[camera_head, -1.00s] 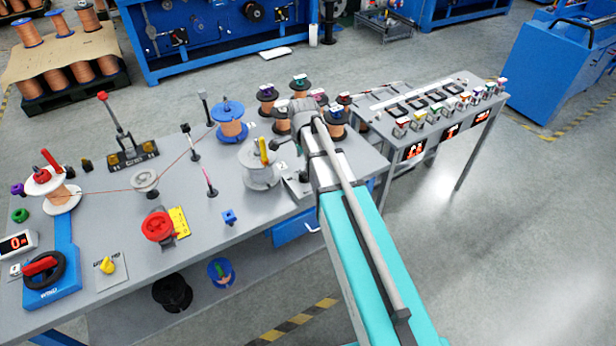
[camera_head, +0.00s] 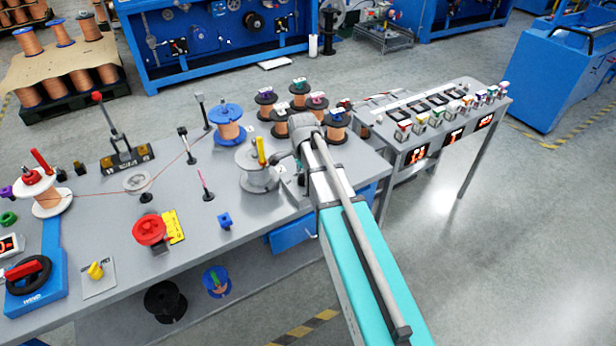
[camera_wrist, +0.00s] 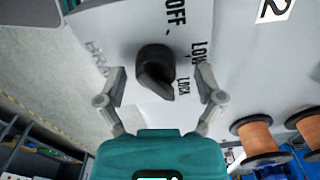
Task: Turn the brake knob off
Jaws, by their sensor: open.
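The brake knob (camera_wrist: 155,72) is a black knob on a light grey panel (camera_wrist: 130,25) in the wrist view. Printed labels OFF, LOW and LOCK curve around it, and its narrow end points down and slightly right, near LOCK. My gripper (camera_wrist: 161,72) is open, with one finger left and one finger right of the knob. A gap shows on both sides. In the head view the knob is hidden by my arm, beside the grey spool (camera_head: 257,180) with a yellow handle.
Copper spools (camera_wrist: 256,138) lie at the lower right of the wrist view. On the bench (camera_head: 110,210), a blue-topped spool (camera_head: 227,130) and several dark-flanged spools stand behind my arm. A side table (camera_head: 385,145) with displays stands right. Floor at right is clear.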

